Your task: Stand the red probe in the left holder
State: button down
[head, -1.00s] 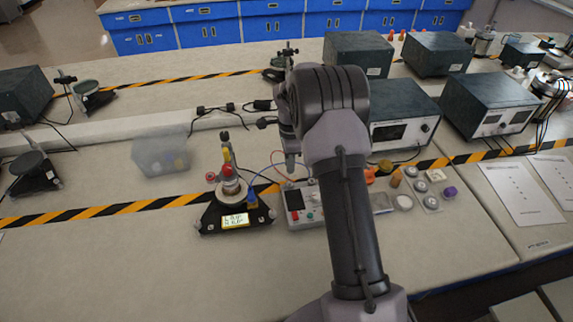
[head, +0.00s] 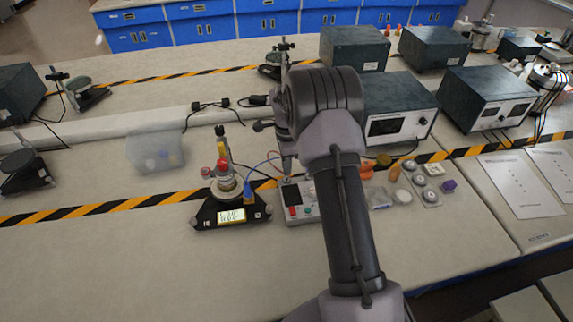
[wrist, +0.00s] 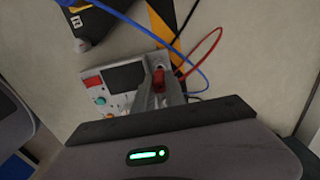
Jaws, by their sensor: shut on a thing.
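My gripper (wrist: 165,76) is shut on the red probe (wrist: 158,80) in the wrist view, where a short red part shows between the jaws. A red cable (wrist: 210,50) curves near it. The gripper is over or beside the grey meter box (wrist: 118,104), which has a dark screen. In the head view my gripper (head: 288,168) is at the back of the same meter box (head: 300,212), and the probe cannot be made out there. The probe's lower end is hidden. I cannot make out which part is the left holder.
A black-based stand with a lit display (head: 231,215) is just left of the meter box. A blue cable (wrist: 140,24) crosses near my gripper. A clear bin (head: 156,152) is farther left. Small parts (head: 402,197) lie right of my arm. The front bench is clear.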

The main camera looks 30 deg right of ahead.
jog(key=shift+f+b, duration=1.15)
jog(key=shift+f, duration=0.4)
dwell(1.1)
jog(key=c, duration=1.3)
grip_release()
jog(key=shift+o, duration=1.2)
jog(key=shift+r+p, duration=2.35)
jog(key=shift+r, duration=1.4)
